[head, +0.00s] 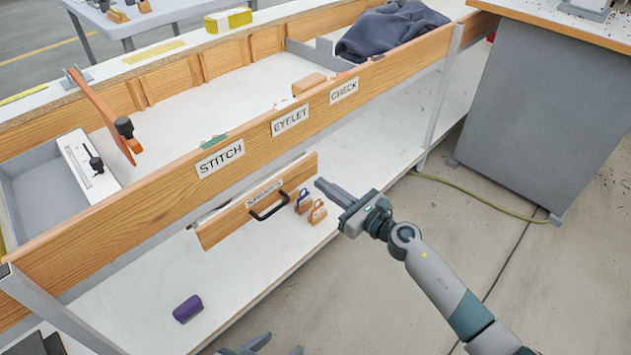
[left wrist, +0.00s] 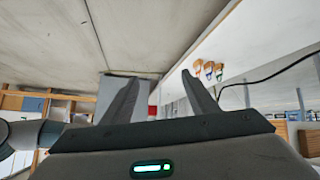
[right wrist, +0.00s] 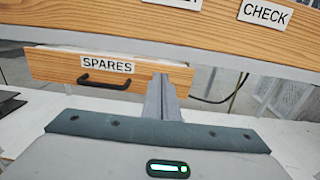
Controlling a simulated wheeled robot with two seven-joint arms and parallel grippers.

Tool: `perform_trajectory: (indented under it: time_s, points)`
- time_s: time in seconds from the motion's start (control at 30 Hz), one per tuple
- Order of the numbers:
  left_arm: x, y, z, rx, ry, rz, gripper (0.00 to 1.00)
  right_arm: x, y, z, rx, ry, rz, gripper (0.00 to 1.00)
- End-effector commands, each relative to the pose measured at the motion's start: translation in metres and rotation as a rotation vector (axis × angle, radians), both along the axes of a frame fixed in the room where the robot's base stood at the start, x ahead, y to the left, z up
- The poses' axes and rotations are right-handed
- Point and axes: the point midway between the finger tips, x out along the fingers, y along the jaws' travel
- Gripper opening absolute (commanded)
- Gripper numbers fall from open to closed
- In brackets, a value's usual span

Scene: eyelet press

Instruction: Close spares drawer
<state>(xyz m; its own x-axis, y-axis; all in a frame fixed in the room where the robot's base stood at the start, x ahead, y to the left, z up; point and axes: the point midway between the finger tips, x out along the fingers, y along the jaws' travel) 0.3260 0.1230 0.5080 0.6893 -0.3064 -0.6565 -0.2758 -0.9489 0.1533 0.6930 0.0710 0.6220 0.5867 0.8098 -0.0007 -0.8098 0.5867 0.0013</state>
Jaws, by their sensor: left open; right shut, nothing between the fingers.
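The spares drawer (head: 228,222) hangs under the bench's wooden front rail. Its wooden front has a SPARES label and a black handle (head: 270,205). The front stands forward of the rail, and a narrow strip of the drawer's inside shows behind it, so it is partly open. In the right wrist view the drawer front (right wrist: 55,68) faces me. My right gripper (head: 320,184) is shut and empty, its tips by the drawer front's right end; contact cannot be told. My left gripper (head: 272,350) is open and empty, low at the picture's bottom edge; its fingers also show in the left wrist view (left wrist: 160,95).
Blue and orange padlock-like pieces (head: 317,212) are near the drawer's right end. A purple block (head: 187,309) lies on the white lower shelf (head: 140,290). A bench leg (head: 440,100) and grey cabinet (head: 540,110) stand right. The floor in front is clear, apart from a cable.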

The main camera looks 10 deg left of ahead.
Motion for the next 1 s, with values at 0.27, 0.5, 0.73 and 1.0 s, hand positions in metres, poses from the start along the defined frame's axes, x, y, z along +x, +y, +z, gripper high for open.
perform_trajectory:
  time_s: [0.27, 0.5, 0.73, 1.0]
  points:
    - [-0.009, 0.004, -0.007, 0.013, 0.058, 0.0, 0.54, -0.028, -0.038, -0.001, -0.002, 0.0, 0.0, 0.0]
    - [-0.009, 0.004, -0.007, 0.013, 0.062, 0.0, 0.54, -0.039, -0.053, -0.001, -0.001, 0.001, 0.0, 0.0]
    - [-0.009, 0.004, -0.007, 0.014, 0.061, -0.001, 0.54, -0.04, -0.054, -0.001, -0.001, 0.001, 0.0, 0.0]
    - [-0.008, 0.004, -0.007, 0.013, 0.06, 0.0, 0.11, -0.04, -0.054, 0.0, -0.001, 0.001, 0.0, 0.0]
